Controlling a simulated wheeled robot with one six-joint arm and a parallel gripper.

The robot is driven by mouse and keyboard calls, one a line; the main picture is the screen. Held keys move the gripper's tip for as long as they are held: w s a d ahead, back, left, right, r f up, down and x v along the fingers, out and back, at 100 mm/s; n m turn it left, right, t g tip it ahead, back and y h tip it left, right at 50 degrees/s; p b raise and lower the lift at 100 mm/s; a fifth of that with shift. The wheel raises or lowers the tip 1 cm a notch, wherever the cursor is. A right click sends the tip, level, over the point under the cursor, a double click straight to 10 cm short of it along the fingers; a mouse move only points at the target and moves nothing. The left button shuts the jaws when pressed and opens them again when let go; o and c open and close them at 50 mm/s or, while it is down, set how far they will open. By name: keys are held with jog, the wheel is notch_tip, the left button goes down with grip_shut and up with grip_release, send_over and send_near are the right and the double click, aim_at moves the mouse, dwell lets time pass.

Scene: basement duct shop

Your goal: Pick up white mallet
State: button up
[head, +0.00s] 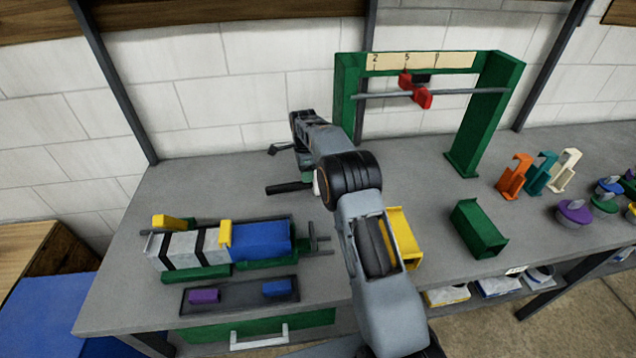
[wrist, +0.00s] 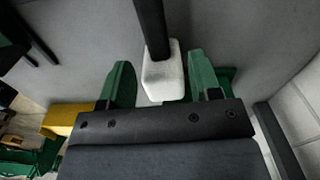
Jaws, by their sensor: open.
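The white mallet shows in the wrist view with its white block head (wrist: 163,80) between the two green fingers of my gripper (wrist: 160,72). Its black handle (wrist: 151,28) runs up out of the picture. My gripper is open, with a gap visible on either side of the head. In the head view the black handle (head: 289,188) lies on the grey bench, and only a sliver of the white head (head: 317,183) shows beside my arm. My arm hides most of the gripper there.
A green frame (head: 347,105) with a red slider stands behind on the right. A yellow channel piece (head: 403,237) and a green channel piece (head: 479,228) sit right of my arm. A fixture with a blue block (head: 262,240) and a dark tray (head: 240,296) are at front left.

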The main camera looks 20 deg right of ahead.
aim_at(297, 186)
jog(key=shift+s+a+f+p, duration=0.1)
jog(key=shift+f+p, duration=0.35)
jog(key=shift+f, duration=1)
jog(key=shift+s+a+f+p, duration=0.1)
jog(key=shift+f+p, duration=0.35)
jog(key=shift+f, duration=1)
jog(key=shift+c, duration=0.3)
jog(key=shift+w+r, duration=0.1)
grip_shut()
